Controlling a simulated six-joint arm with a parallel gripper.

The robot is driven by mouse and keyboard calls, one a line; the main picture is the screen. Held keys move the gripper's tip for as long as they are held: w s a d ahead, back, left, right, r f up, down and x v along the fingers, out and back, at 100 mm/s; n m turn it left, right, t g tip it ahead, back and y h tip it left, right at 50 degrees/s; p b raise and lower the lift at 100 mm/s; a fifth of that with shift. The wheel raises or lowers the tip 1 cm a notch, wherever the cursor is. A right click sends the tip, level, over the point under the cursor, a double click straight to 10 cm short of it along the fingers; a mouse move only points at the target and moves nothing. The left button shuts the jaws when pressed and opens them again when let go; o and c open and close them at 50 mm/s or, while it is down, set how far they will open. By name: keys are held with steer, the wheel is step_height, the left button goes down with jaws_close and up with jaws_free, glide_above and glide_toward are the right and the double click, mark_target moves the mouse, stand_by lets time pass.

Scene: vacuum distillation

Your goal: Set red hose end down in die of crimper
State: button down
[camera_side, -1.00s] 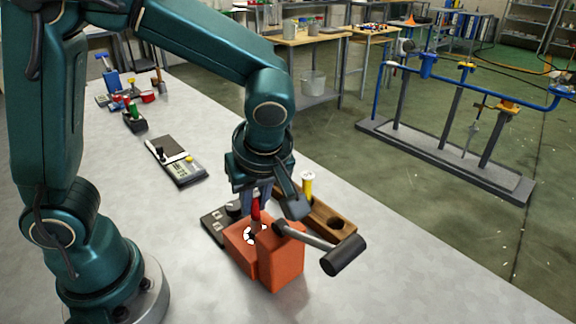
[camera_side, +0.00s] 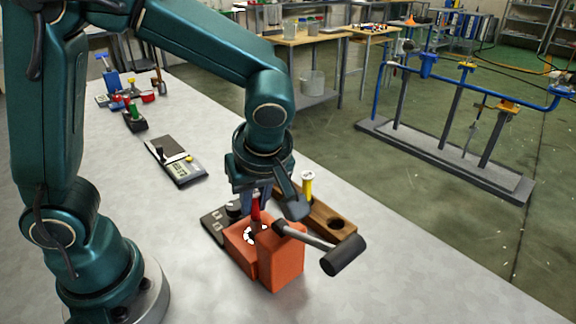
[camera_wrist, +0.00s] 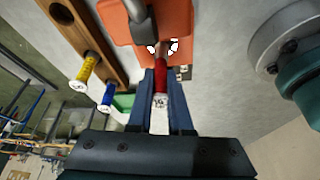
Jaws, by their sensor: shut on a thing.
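My gripper (camera_side: 256,199) is shut on the red hose end (camera_side: 256,210) and points down at the orange crimper (camera_side: 282,262). In the wrist view the red hose end (camera_wrist: 160,78) sits between the two blue fingers, with a white labelled part nearer the palm. Its far tip reaches the white die segments (camera_wrist: 173,47) of the crimper (camera_wrist: 118,22). In the side view the tip is at the die opening (camera_side: 250,236). I cannot tell how deep it sits in the die. The crimper's handle (camera_side: 345,256) sticks out to the right.
A wooden rack (camera_side: 327,218) stands behind the crimper, holding a yellow hose end (camera_side: 308,184) and, in the wrist view, a blue one (camera_wrist: 106,97). A dark device (camera_side: 217,224) lies left of the crimper. A meter (camera_side: 176,160) lies farther back. The front table is clear.

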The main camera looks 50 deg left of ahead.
steer(key=shift+f, duration=1.7)
stand_by(1.7)
stand_by(0.4)
steer(key=shift+c, duration=1)
jaws_free()
steer(key=shift+r, duration=0.15)
steer(key=shift+r, duration=3.4)
